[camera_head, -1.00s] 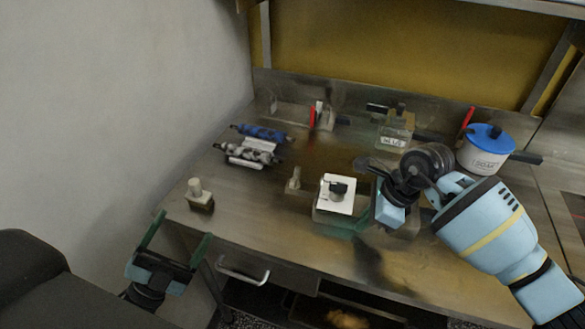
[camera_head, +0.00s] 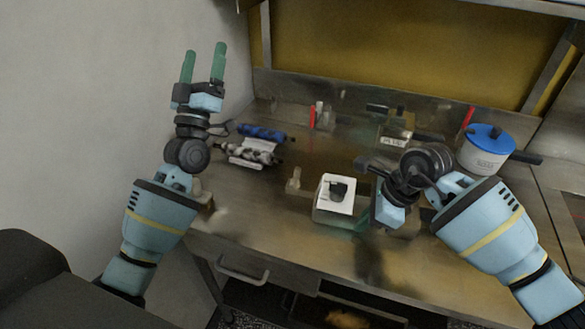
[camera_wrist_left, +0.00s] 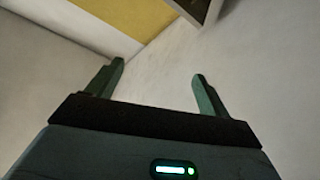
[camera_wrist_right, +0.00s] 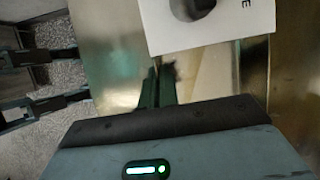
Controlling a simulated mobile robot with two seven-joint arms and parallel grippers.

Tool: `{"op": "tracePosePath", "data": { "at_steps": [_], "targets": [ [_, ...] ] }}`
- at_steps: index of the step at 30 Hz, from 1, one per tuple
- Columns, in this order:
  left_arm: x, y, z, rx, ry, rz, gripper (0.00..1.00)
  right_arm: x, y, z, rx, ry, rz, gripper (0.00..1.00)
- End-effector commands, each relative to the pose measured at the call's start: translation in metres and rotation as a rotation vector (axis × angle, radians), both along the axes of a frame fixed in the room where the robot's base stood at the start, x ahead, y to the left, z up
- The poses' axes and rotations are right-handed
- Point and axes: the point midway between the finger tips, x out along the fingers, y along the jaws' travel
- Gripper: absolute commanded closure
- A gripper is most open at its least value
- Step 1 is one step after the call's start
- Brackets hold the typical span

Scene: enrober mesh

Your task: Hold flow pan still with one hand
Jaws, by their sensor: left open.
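What I take for the flow pan (camera_head: 324,216) is the low box-like vessel near the bench's front edge, with a white square plate (camera_head: 328,190) and a dark knob on top. The plate also shows in the right wrist view (camera_wrist_right: 215,35). My right gripper (camera_wrist_right: 158,85) is at the pan's near right side in the head view. Its fingers are nearly together, with what looks like the pan's thin wall between them; the contact is partly hidden. My left gripper (camera_head: 204,52) is raised at the left, fingers up, open and empty against the wall.
Blue and mottled rollers (camera_head: 250,150) lie at the bench's left, behind my left arm. A small light peg (camera_head: 294,179) stands left of the pan. A labelled clear container (camera_head: 396,130) and a blue-lidded pot (camera_head: 486,150) stand at the back right.

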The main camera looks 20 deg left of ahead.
Motion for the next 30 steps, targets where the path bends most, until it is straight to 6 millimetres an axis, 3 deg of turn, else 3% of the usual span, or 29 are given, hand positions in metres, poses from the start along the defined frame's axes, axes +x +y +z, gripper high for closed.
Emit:
{"op": "tracePosePath", "data": {
  "at_steps": [3, 6, 13, 21, 30],
  "targets": [
    [0.034, -0.031, 0.015, 0.004, 0.106, -0.148, 0.2, 0.0, 0.0, 0.001, 0.001, -0.001, 0.001, 1.0],
    [0.055, -0.059, 0.018, 0.055, 0.207, -0.246, 0.2, 0.0, 0.0, 0.001, 0.001, -0.001, 0.0, 1.0],
    [0.082, -0.124, 0.007, 0.277, 0.436, -0.419, 0.2, 0.0, 0.0, 0.001, 0.001, -0.001, 0.0, 1.0],
    [0.084, -0.181, -0.024, 0.63, 0.68, -0.573, 0.2, 0.0, 0.0, 0.001, 0.001, -0.001, 0.001, 1.0],
    [0.057, -0.206, -0.065, 1.057, 0.917, -0.739, 0.2, 0.0, 0.0, 0.001, 0.001, -0.001, 0.001, 1.0]
  ]
}}
